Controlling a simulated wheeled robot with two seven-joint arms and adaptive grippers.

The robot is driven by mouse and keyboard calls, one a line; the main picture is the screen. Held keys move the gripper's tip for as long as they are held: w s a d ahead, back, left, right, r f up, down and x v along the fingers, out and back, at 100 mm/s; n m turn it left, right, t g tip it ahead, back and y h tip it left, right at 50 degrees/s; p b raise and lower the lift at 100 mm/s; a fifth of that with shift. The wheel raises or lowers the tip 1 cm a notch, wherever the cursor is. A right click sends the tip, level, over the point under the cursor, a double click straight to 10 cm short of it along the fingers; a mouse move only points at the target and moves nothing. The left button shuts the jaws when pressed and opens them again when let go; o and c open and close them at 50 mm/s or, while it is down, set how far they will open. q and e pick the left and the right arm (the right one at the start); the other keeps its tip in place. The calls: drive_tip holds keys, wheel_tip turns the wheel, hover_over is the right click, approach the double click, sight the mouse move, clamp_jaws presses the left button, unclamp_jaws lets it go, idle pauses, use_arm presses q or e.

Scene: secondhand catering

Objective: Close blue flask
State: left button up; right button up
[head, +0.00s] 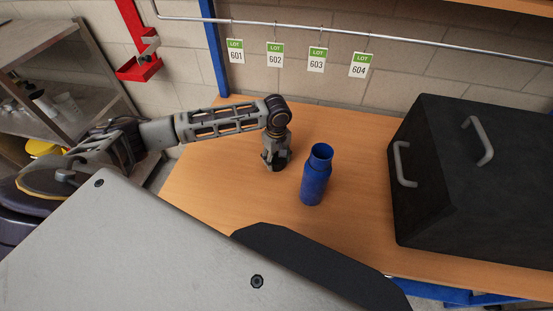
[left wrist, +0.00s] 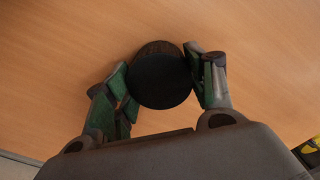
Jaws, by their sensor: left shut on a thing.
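The blue flask (head: 316,178) stands upright on the wooden table, its narrower neck uncovered at the top. My left gripper (head: 276,162) points down at the table just left of the flask and apart from it. In the left wrist view, my left gripper (left wrist: 162,84) is shut on a round black lid (left wrist: 160,82), with a green-padded finger on each side. The lid is low over the table; I cannot tell whether it touches the wood. In the head view the fingers mostly hide it. My right gripper is not in view.
A large black case (head: 470,180) with metal handles stands on the table right of the flask. Lot tags hang from a rail (head: 400,41) at the back wall. A metal shelf (head: 75,120) stands at the left. The table (head: 355,150) is clear around the flask.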

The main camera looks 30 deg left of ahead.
sight(277, 158)
use_arm(q)
drive_tip(key=shift+r, duration=4.95)
drive_tip(key=shift+f+m, duration=0.15)
drive_tip(key=shift+m, duration=0.25)
